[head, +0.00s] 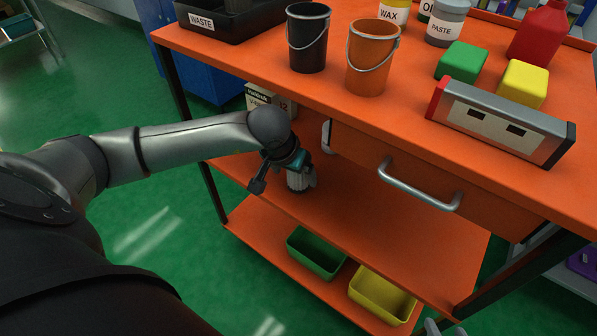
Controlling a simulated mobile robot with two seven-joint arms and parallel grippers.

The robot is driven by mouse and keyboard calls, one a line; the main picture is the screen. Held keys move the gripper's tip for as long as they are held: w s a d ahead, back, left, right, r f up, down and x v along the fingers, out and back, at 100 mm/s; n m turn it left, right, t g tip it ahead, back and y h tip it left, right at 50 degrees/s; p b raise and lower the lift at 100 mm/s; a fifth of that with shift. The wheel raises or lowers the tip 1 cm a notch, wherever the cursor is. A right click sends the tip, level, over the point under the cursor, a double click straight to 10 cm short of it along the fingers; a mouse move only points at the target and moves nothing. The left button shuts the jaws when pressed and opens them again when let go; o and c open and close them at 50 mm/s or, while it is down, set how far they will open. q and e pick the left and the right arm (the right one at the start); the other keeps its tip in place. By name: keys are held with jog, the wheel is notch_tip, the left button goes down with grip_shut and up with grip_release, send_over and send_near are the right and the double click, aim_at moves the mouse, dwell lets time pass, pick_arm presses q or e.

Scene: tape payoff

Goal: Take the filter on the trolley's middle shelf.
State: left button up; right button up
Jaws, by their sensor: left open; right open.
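The orange trolley's middle shelf (352,210) runs under the drawer. A small pale grey-white, ribbed piece (297,182), which looks like the filter, stands on this shelf towards its left end. My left gripper (282,172) reaches in from the left just above and beside it, pointing down. Its jaws are open, with one dark finger to the left of the piece. The gripper hides the piece's upper part, and I cannot tell whether they touch. Only a small grey part of my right gripper (442,328) shows at the bottom edge; it is open.
A labelled box (268,103) sits behind my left wrist. The drawer handle (420,186) juts out above the shelf. Green (317,253) and yellow (381,296) bins are on the bottom shelf. Black (307,42) and orange (371,62) buckets stand on top. The middle shelf's right part is clear.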

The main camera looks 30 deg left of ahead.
pick_arm(q)
jog(key=shift+w+a, duration=0.1)
jog(key=shift+w, duration=0.7)
jog(key=shift+b+x, duration=0.8)
jog(key=shift+x, duration=0.4)
jog(key=shift+w+f, duration=0.1)
jog(key=shift+f, duration=0.2)
pick_arm(e)
jog(key=shift+w+a+r+t+y, duration=0.1)
jog(key=shift+w+a+t+y, duration=0.25)
jog(key=shift+a+t, duration=0.3)
jog(key=shift+w+a+r+t+y, duration=0.1)
jog(key=shift+w+a+t+y, duration=0.25)
jog(key=shift+a+t, duration=0.25)
jog(key=shift+w+a+r+t+y, duration=0.1)
jog(key=shift+w+a+t+y, duration=0.3)
jog(key=shift+a, duration=0.4)
pick_arm(q)
jog(key=shift+c, duration=0.2)
jog(key=c, duration=1.4)
jog(key=shift+r, duration=0.2)
pick_arm(e)
jog(key=shift+s+d, duration=0.1)
